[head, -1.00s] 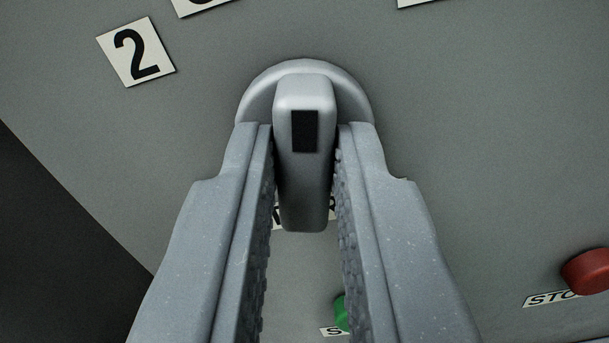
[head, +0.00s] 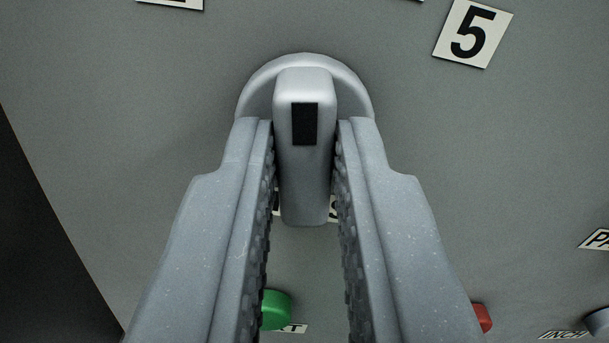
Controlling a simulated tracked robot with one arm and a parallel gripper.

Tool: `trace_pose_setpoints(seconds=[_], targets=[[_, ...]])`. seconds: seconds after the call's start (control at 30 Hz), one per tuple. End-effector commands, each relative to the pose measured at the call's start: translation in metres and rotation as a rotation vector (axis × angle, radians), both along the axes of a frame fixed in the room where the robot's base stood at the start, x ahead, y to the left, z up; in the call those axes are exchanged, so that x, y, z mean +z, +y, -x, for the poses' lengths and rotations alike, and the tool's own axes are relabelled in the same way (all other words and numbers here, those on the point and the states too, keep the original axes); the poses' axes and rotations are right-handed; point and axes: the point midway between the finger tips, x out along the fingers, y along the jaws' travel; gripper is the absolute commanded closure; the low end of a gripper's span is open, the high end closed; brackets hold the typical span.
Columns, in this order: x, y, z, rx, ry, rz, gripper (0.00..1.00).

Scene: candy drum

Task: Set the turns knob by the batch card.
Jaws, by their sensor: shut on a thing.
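A grey knob (head: 305,185) with a black rectangular mark on its raised grip sits on the grey panel in the upper middle of the head view. My gripper (head: 305,150) is shut on the knob's grip, one finger on each side. A white plate with a black 5 (head: 473,32) lies up and right of the knob. The lower edge of another plate (head: 170,3) shows at the top left, its figure cut off. A label below the knob is mostly hidden, so I cannot read it. No batch card is in view.
A green button (head: 275,309) sits below, partly behind my left finger. A red button (head: 484,318) shows beside my right finger. A grey control (head: 598,325) is at the lower right near an INCH label (head: 563,335). The panel (head: 90,100) ends in a dark area at left.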

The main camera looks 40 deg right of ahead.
Motion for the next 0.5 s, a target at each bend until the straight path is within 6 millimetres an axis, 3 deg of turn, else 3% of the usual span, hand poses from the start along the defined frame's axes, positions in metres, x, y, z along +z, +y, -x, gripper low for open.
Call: trace_pose_setpoints(seconds=[0.5], targets=[[-0.0039,-0.0007,0.0008,-0.002,0.055,0.063,1.00]])
